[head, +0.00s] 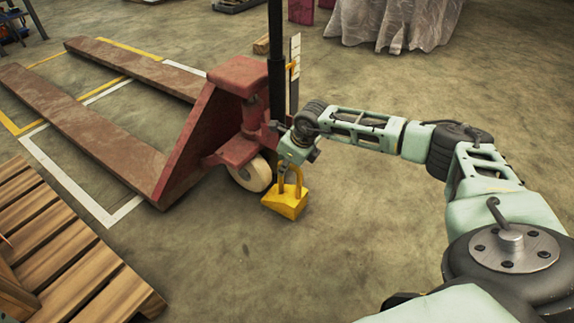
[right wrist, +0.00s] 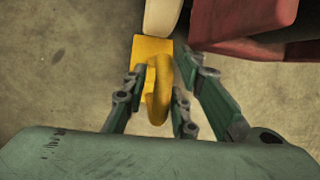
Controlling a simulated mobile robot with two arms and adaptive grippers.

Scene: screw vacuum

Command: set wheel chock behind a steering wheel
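The yellow wheel chock (head: 286,204) sits on the floor just in front of and to the right of the pale steering wheel (head: 250,174) of the red pallet jack. In the right wrist view the chock (right wrist: 148,52) lies close against the wheel (right wrist: 162,14); I cannot tell whether they touch. My right gripper (head: 296,165) is low over the chock. Its fingers (right wrist: 160,72) stand apart on either side of the chock's upright handle, with a gap on the right side. My left gripper is not in view.
The red pallet jack (head: 205,135) stands with its forks toward the upper left. A wooden pallet (head: 75,250) lies at the lower left. A sheet-covered load (head: 400,20) is at the back. The floor right of the chock is clear.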

